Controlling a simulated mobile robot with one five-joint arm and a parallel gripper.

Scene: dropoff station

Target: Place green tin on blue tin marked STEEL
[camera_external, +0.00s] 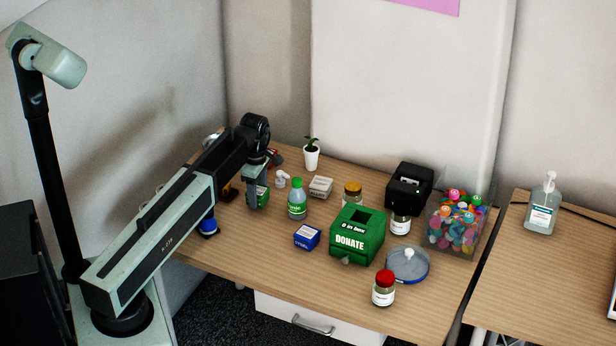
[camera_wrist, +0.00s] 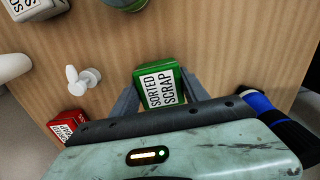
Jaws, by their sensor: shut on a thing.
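My gripper (camera_external: 257,203) points down at the left part of the desk, shut on a green tin (camera_external: 264,196). In the wrist view the green tin (camera_wrist: 167,67) sits between the two fingers of my gripper (camera_wrist: 160,95), its white label reading SORTED SCRAP. Whether the tin touches the desk or hangs just above it I cannot tell.
A clear green-capped bottle (camera_external: 297,201) and a white tin (camera_external: 321,187) stand between my gripper and the DONATE box (camera_external: 357,236). A red tin (camera_wrist: 68,126) and a small white object (camera_wrist: 82,80) lie near my gripper.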

